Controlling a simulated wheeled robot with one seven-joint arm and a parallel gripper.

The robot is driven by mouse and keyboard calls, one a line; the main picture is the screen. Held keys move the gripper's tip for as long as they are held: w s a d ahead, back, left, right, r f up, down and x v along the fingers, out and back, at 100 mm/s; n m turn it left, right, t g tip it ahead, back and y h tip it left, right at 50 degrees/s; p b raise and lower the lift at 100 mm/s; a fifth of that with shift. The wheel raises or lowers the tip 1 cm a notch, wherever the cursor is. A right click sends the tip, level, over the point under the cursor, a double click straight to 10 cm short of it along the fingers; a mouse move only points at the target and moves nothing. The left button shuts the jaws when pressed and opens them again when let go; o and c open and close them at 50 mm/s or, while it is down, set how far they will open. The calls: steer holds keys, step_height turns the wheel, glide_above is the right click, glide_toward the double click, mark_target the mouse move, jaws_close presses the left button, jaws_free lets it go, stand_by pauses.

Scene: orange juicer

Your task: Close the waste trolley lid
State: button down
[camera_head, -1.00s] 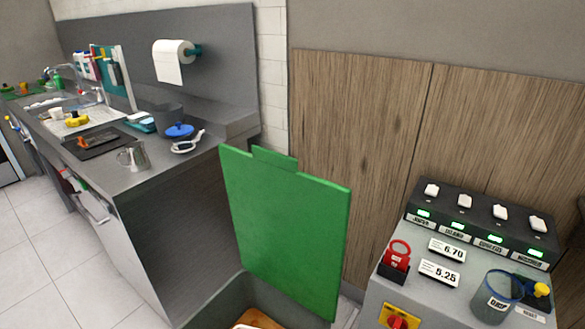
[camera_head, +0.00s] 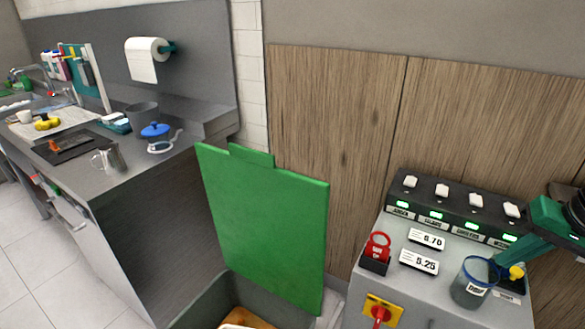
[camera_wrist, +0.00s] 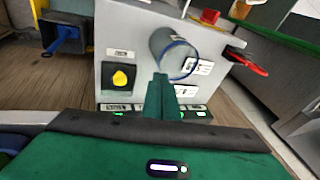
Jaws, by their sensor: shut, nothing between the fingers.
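The green waste trolley lid (camera_head: 265,220) stands open and nearly upright in the head view. The grey-green trolley bin (camera_head: 205,297) below it is open at the top and cut off by the lower picture edge. An orange-brown thing shows inside. My gripper (camera_head: 503,260) is at the right edge of the head view, over the control cabinet and well to the right of the lid. Its closed green fingers also show in the wrist view (camera_wrist: 161,80), shut and empty, beside the blue-rimmed cup. The lid is not recognisable in the wrist view.
The grey cabinet (camera_head: 395,277) stands right of the lid. It carries a blue-rimmed cup (camera_head: 467,291), a red tag (camera_head: 378,246), price signs and a row of switches. A red rotary switch (camera_head: 380,312) is on its front. A cluttered counter (camera_head: 130,185) stands left; wood panels are behind.

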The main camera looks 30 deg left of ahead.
steer(key=w+a+r+n+g+y, duration=0.1)
steer(key=w+a+n+y, duration=0.2)
steer(key=a, duration=1)
steer(key=w+a+g+y, duration=0.15)
steer(key=a+y, duration=0.25)
steer(key=a, duration=0.8)
steer(key=s+a+r+g+y, duration=0.1)
steer(key=a+r+y, duration=0.25)
steer(key=a, duration=0.35)
steer(key=a+r+g+y, duration=0.1)
steer(key=a+r+y, duration=0.2)
steer(key=a+r, duration=0.35)
steer(key=s+a+f, duration=0.2)
steer(key=s+a, duration=0.3)
steer(key=a, duration=0.6)
steer(key=shift+s+a+f+n, duration=0.2)
steer(key=shift+s+a+n, duration=0.05)
steer(key=shift+n, duration=0.15)
